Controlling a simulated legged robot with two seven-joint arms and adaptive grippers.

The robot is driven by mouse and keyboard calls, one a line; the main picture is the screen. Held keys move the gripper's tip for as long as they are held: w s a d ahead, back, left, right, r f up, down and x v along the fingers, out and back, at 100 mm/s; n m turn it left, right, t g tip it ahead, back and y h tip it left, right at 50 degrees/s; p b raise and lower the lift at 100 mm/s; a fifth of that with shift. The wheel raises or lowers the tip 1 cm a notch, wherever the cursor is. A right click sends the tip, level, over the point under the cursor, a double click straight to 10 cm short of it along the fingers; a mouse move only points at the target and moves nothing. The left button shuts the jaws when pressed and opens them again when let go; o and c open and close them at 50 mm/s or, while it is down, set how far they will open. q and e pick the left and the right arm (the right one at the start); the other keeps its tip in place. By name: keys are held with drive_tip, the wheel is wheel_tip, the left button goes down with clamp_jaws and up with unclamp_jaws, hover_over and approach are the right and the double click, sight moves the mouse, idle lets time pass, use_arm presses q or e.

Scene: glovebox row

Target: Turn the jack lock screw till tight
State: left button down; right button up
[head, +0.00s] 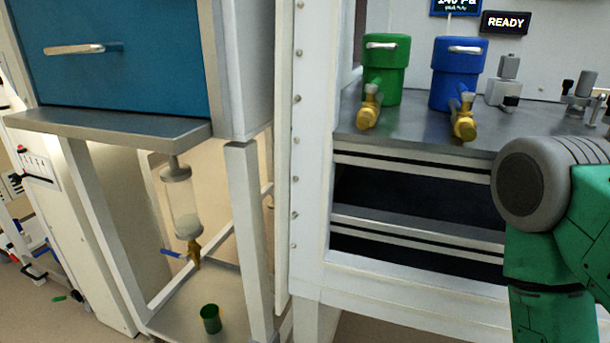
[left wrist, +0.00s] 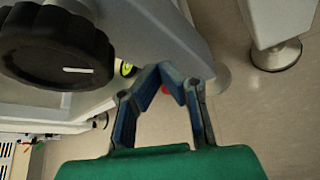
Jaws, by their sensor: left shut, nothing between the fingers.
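A large black ribbed knob (left wrist: 45,50) with a white line on its face fills the upper left of the left wrist view. It looks like the jack lock screw, though I cannot be sure. It sits against a grey metal part. My left gripper (left wrist: 165,74) is right of the knob, its blue-padded fingers drawn together at the tips with nothing between them. In the picture it is apart from the knob; the depth between them is unclear. The head view shows neither the knob nor my left gripper. My right gripper is out of view.
The left wrist view shows a round foot (left wrist: 276,55) on the floor. In the head view, a green canister (head: 385,60) and blue canister (head: 458,75) stand on the grey worktop. A glass vessel (head: 183,205) hangs above a green cup (head: 210,318).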

use_arm(q)
drive_tip(key=shift+a+f, duration=0.2)
drive_tip(key=shift+a, duration=0.05)
drive_tip(key=shift+s+d, duration=0.1)
drive_tip(key=shift+d, duration=0.15)
drive_tip(key=shift+s+d+f, duration=0.1)
drive_tip(key=shift+d+f, duration=0.05)
drive_tip(key=shift+d, duration=0.05)
drive_tip(key=shift+s+d+f, duration=0.15)
drive_tip(key=shift+d+f, duration=0.1)
drive_tip(key=shift+d, duration=0.15)
drive_tip(key=shift+d+f, duration=0.1)
drive_tip(key=shift+f, duration=0.05)
idle(0.5)
drive_tip(key=s+a+p, duration=0.1)
drive_tip(key=s, duration=0.5)
drive_tip(key=shift+a+r+p, duration=0.25)
drive_tip(key=shift+p, duration=0.05)
